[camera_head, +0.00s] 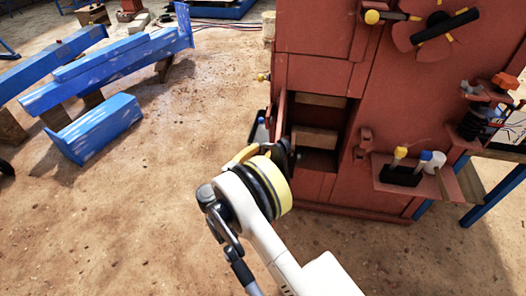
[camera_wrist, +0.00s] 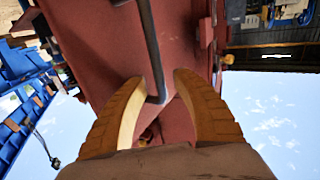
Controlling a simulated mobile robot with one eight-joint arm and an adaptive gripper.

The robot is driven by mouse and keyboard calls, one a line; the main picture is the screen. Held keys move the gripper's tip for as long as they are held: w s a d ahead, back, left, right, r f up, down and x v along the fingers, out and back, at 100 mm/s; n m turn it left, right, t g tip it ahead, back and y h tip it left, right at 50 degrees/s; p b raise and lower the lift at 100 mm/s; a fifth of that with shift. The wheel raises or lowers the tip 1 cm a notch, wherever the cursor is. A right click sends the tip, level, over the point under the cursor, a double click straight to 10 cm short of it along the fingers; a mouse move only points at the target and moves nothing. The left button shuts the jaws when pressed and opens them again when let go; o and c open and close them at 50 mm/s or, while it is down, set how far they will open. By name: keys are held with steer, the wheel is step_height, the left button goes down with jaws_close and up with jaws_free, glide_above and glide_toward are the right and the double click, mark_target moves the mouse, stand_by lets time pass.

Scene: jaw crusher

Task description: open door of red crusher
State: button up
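The red crusher (camera_head: 440,70) stands at the right of the head view. Its door (camera_head: 281,115) stands swung outward at the left of an open compartment (camera_head: 318,130), seen nearly edge-on. In the wrist view the door's red face (camera_wrist: 100,45) fills the upper middle, with a dark bar handle (camera_wrist: 150,45) on it. My gripper (camera_wrist: 160,76) is open, its two tan fingers apart, with the bent lower end of the handle between them. I cannot tell whether a finger touches it. In the head view my wrist hides most of the gripper and the door's lower part.
Blue beams (camera_head: 105,70) lie on blocks at the left, with a shorter blue piece (camera_head: 95,130) nearer. A red side shelf (camera_head: 420,180) with small knobs juts from the crusher at right. Bare dirt floor (camera_head: 150,220) is clear at the left and front.

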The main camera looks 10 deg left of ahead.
steer(key=v, duration=1.1)
steer(key=shift+a, duration=0.1)
